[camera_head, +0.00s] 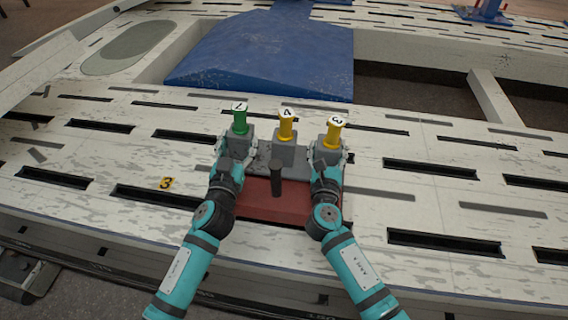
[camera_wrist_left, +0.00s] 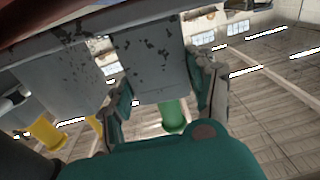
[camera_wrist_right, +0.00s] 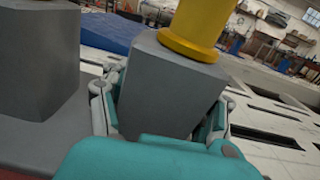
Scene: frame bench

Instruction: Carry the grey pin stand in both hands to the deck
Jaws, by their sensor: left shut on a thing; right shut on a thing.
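The grey pin stand (camera_head: 287,152) has three grey blocks in a row. A green pin (camera_head: 239,121) stands in the left block, and yellow pins (camera_head: 285,124) and (camera_head: 333,131) in the middle and right ones. My left gripper (camera_head: 237,150) is shut on the left block, also in the left wrist view (camera_wrist_left: 158,72). My right gripper (camera_head: 328,154) is shut on the right block, also in the right wrist view (camera_wrist_right: 168,88). The stand is upright over a dark red slab (camera_head: 258,208); contact between them is unclear. The white slotted deck (camera_head: 430,160) surrounds it.
A dark upright peg (camera_head: 276,178) stands in front of the middle block. A large blue panel (camera_head: 265,55) lies behind. A yellow number 3 (camera_head: 166,183) is marked at left. Open slots cut the white surface; its right side is otherwise clear.

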